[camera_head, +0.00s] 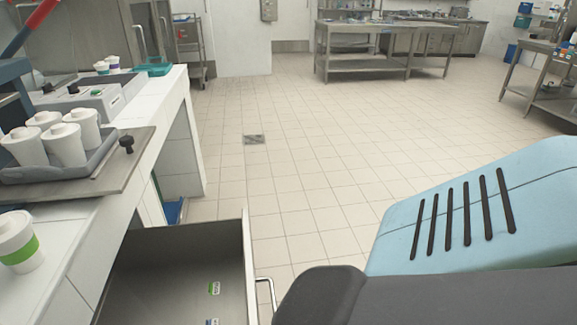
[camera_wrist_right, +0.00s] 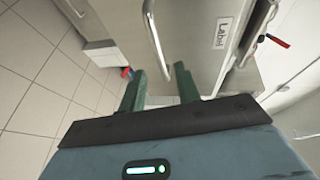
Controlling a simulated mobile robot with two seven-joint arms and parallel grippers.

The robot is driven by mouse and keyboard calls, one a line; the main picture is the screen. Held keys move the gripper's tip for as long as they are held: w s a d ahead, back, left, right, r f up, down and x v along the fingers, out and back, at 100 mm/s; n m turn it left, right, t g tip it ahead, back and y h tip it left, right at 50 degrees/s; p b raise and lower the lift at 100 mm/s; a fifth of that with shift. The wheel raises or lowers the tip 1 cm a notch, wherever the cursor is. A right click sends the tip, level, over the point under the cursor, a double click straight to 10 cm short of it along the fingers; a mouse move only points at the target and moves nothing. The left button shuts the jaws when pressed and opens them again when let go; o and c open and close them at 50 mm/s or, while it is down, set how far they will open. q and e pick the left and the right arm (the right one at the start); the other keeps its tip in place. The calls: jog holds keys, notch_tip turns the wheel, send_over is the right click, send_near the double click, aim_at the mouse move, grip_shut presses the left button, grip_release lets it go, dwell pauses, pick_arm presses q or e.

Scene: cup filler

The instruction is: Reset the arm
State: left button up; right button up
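My right gripper (camera_wrist_right: 160,88) shows in the right wrist view with its two green fingers apart and nothing between them. It faces a steel front with a long vertical handle (camera_wrist_right: 155,42). The handle's lower end appears near the fingertips; I cannot tell the gap. In the head view my right arm, with a light blue cover and a dark joint, fills the lower right, and its gripper is hidden. My left gripper is not in view.
A steel drawer (camera_head: 175,285) stands open at lower left, its handle (camera_head: 266,296) facing the aisle. Above, the counter holds a grey tray (camera_head: 75,172) with several white lidded cups and a separate green-banded cup (camera_head: 18,243). Tiled floor (camera_head: 310,150) is clear ahead.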

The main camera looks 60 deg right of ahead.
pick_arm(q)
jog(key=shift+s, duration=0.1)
pick_arm(e)
jog(key=shift+s+d+r, duration=0.1)
jog(key=shift+s, duration=0.3)
